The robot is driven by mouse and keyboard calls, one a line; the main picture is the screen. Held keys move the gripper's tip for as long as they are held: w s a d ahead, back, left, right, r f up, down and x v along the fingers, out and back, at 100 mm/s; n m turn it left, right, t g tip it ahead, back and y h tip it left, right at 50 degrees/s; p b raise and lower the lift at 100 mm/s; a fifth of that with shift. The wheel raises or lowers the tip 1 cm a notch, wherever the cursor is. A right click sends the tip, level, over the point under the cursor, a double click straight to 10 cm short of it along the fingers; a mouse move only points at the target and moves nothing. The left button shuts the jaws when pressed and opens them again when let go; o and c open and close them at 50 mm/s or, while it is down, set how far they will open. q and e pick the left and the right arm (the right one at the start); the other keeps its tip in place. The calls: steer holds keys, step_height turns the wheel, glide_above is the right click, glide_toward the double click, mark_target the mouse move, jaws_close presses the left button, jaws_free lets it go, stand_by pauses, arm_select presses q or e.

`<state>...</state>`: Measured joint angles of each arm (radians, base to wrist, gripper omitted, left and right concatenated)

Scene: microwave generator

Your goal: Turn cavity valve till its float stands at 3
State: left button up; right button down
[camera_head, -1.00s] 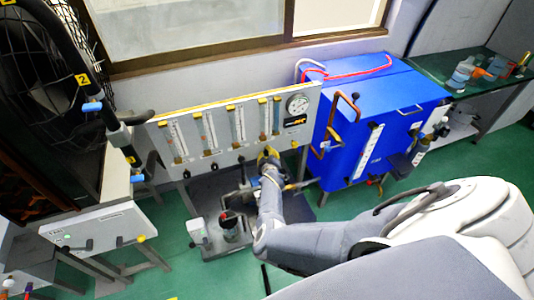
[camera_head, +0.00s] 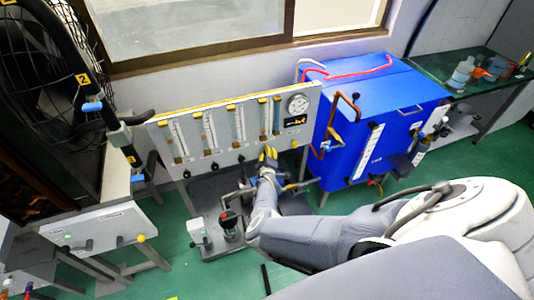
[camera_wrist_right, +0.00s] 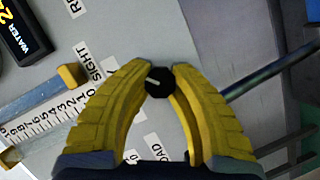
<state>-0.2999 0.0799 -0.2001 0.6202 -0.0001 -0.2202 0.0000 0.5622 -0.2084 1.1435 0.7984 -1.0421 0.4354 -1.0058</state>
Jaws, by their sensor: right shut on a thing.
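My right gripper (camera_head: 269,152) is at the lower right of the grey flow-meter panel (camera_head: 250,148). In the right wrist view, its yellow fingers (camera_wrist_right: 159,80) are closed around a small black knob (camera_wrist_right: 158,83) with a pale pointer line. A label partly reading "LOAD" is below the knob; whether this is the cavity valve cannot be read. A numbered scale (camera_wrist_right: 40,122) lies at left of the wrist view, beside a label reading "SIGHT". Several float tubes (camera_head: 208,130) stand on the panel; their float readings are too small to tell. My left gripper is not in view.
A round gauge (camera_head: 298,104) sits at the panel's upper right. A blue cabinet (camera_head: 350,125) with a copper pipe (camera_head: 331,118) stands right of the panel. A dark rod (camera_wrist_right: 275,72) crosses the wrist view's right side.

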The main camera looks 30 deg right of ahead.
steer(key=shift+s+f, duration=0.2)
steer(key=shift+f, duration=0.05)
steer(key=c, duration=1.5)
jaws_free()
steer(key=o, duration=0.4)
steer(key=shift+w+r, duration=0.1)
steer(key=shift+r, duration=0.05)
steer(key=shift+o, duration=0.2)
steer(key=shift+m+g+y, duration=0.3)
steer(key=shift+m+y, duration=0.5)
steer(key=shift+m, duration=0.6)
steer(key=shift+d+r+m+y, duration=0.15)
steer(key=shift+m+y, duration=0.55)
steer(key=shift+m, duration=0.4)
